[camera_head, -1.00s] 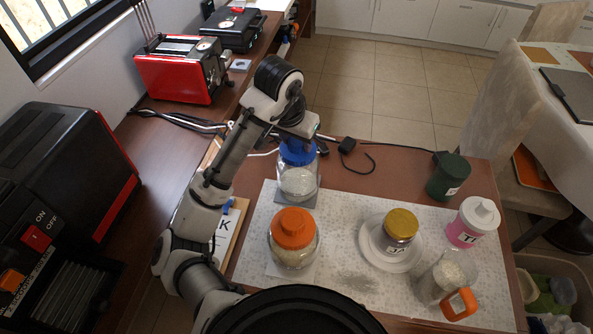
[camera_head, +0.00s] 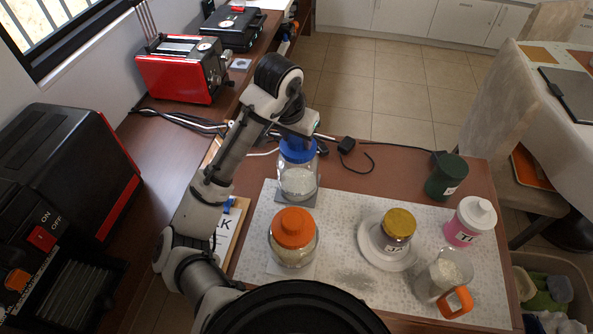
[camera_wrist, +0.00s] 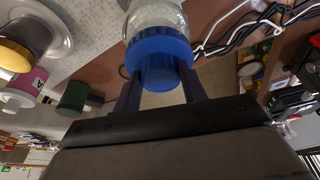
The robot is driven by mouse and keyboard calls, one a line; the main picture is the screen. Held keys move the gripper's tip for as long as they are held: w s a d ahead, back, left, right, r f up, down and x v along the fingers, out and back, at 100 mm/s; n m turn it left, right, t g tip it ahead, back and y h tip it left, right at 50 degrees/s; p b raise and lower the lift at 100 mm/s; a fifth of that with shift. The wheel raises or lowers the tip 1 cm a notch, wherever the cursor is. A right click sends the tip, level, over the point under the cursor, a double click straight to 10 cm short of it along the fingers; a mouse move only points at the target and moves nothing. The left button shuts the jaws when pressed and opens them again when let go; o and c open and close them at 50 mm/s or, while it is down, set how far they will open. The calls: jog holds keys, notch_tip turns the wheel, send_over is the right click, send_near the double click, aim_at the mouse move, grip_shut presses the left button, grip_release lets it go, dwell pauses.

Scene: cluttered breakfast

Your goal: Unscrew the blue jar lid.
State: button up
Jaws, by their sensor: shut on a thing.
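The blue jar lid (camera_head: 297,150) sits on a clear glass jar (camera_head: 299,182) that holds white contents. The jar stands upright on a grey square at the back left of the patterned mat. My gripper (camera_wrist: 160,82) is shut on the blue lid, with one dark finger on each side of its raised knob; the lid also shows in the wrist view (camera_wrist: 160,48). In the head view the wrist hides part of the lid. The lid appears level on the jar's mouth, and I cannot tell how far it is threaded.
An orange-lidded jar (camera_head: 293,238) stands in front of the blue-lidded one. Black cables lie behind.

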aim_at(296, 139)
jog(key=shift+r+p, duration=1.05)
jog(key=shift+r, duration=1.05)
